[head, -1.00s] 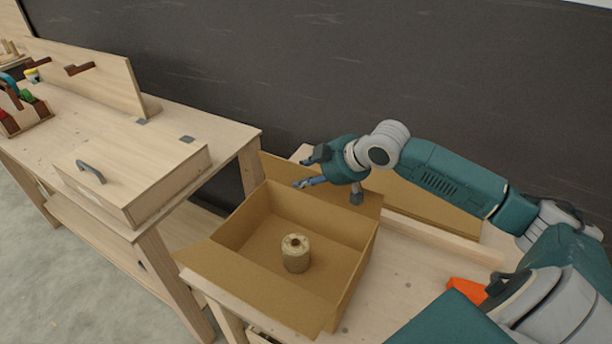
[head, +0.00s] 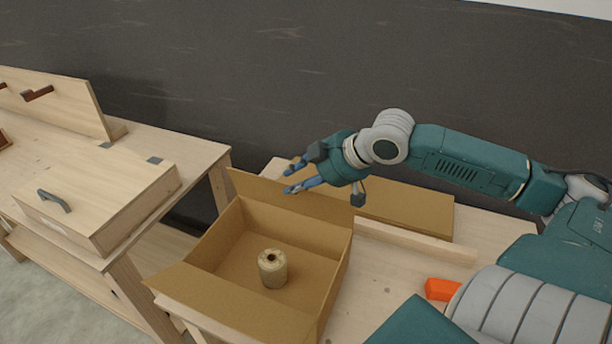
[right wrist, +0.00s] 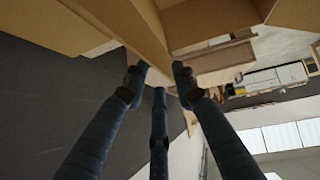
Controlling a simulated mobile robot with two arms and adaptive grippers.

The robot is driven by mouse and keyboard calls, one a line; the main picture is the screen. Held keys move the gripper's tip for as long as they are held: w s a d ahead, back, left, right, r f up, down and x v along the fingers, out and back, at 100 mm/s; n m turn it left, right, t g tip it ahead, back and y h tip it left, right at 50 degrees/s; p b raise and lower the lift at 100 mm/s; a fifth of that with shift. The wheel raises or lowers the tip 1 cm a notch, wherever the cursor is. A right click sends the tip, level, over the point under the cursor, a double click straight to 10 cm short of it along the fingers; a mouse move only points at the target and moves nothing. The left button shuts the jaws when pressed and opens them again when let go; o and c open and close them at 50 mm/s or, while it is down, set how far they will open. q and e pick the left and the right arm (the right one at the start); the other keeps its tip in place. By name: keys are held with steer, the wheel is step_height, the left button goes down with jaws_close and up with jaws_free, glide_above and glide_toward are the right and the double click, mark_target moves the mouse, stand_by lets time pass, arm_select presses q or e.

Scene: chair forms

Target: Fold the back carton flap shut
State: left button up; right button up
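The open brown carton (head: 205,248) stands on the right-hand bench. Its back flap (head: 262,192) stands up from the rear wall, leaning outward. A tan spool-like roll with a dark hole (head: 272,270) sits inside. My right gripper (head: 291,179) is open and empty, its blue fingers apart at the flap's upper edge. Whether it touches the flap is unclear. In the right wrist view, the open fingertips (right wrist: 160,78) are close to cardboard edges (right wrist: 148,32). The front flap (head: 225,303) is folded outward. My left gripper is out of view.
A flat cardboard piece (head: 405,209) and a wooden strip (head: 415,240) lie behind and right of the carton. A wooden box with a grey handle (head: 95,205) is on the left bench. A dark wall (head: 300,80) rises behind. An orange item (head: 440,289) is at right.

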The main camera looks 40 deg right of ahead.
steer(key=shift+v, duration=1.65)
steer(key=shift+c, duration=0.3)
